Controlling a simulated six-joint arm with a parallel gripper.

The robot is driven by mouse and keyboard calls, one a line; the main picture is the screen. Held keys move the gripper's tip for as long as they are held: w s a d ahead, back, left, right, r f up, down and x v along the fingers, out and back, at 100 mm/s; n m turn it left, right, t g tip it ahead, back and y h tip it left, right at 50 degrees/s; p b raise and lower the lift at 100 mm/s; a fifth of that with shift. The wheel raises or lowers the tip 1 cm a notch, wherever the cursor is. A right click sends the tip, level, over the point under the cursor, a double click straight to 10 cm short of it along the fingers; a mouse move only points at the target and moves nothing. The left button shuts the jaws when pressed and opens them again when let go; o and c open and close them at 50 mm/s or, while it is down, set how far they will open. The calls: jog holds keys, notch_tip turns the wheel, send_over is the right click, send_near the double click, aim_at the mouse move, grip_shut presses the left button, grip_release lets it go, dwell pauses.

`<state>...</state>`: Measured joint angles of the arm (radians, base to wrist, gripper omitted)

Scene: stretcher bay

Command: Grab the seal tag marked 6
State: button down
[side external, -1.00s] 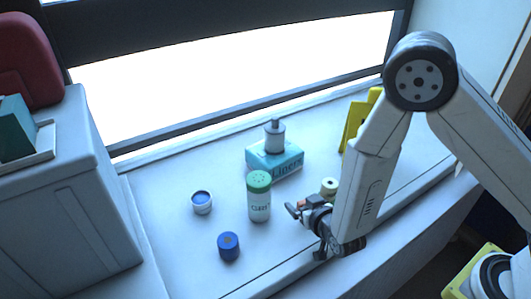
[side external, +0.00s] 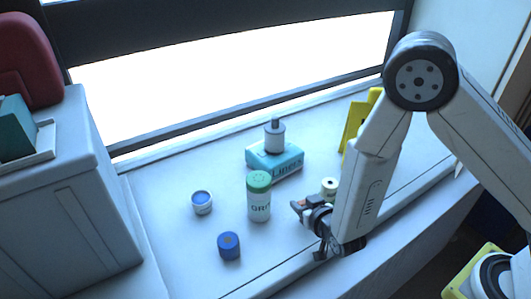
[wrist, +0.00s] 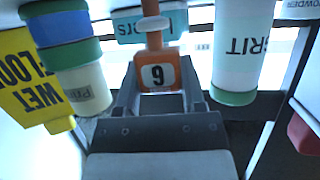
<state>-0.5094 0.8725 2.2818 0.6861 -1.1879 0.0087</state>
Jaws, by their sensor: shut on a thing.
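In the wrist view, an orange seal tag (wrist: 157,78) with a white face shows a dark figure that reads as 6 in the picture. Its orange stem (wrist: 151,22) extends toward the top of that view. The tag sits between the two fingers of my gripper (wrist: 158,90), which is shut on it. In the side view my gripper (side external: 302,207) is low over the front right of the ledge, with a small bit of orange at its fingertips. The number cannot be read there.
A green-capped GRIT shaker (side external: 259,203) stands just left of my gripper. A teal liners box (side external: 285,162) bears a grey canister (side external: 274,138). A yellow wet-floor sign (side external: 354,125) stands behind my arm.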

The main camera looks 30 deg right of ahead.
jog(key=shift+r, duration=0.2)
jog(key=shift+r, duration=4.8)
jog(key=shift+w+d, duration=0.1)
jog(key=shift+d, duration=0.05)
